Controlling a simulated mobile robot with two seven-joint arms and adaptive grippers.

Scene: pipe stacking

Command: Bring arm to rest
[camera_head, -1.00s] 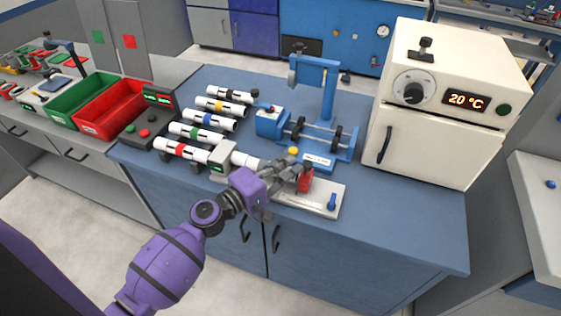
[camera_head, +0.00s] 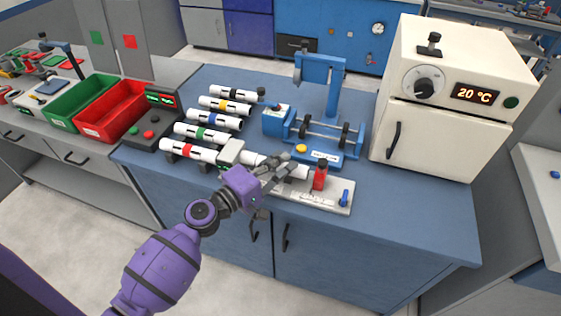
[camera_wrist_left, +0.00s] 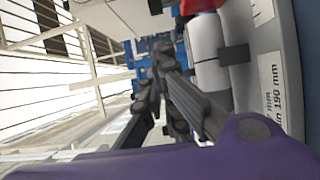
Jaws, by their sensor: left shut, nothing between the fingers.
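My left gripper (camera_head: 280,168) is over the near edge of the blue bench, in front of the silver measuring board (camera_head: 335,198). Its fingers look closed together and empty. It partly hides a white pipe (camera_head: 299,171) lying along the board. A red upright piece (camera_head: 320,176) stands at the pipe's right end, apart from the fingers. In the left wrist view my gripper (camera_wrist_left: 163,50) is beside the white pipe (camera_wrist_left: 203,40) and the board (camera_wrist_left: 272,70), which carries "min 190 mm" lettering. My right gripper is not in view.
Several banded white pipes (camera_head: 214,119) lie in a row at the left. A blue machine (camera_head: 332,128) stands behind the board, and a cream oven (camera_head: 440,140) reading 20 °C stands at the right. Red (camera_head: 112,111) and green bins are far left. Floor in front is clear.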

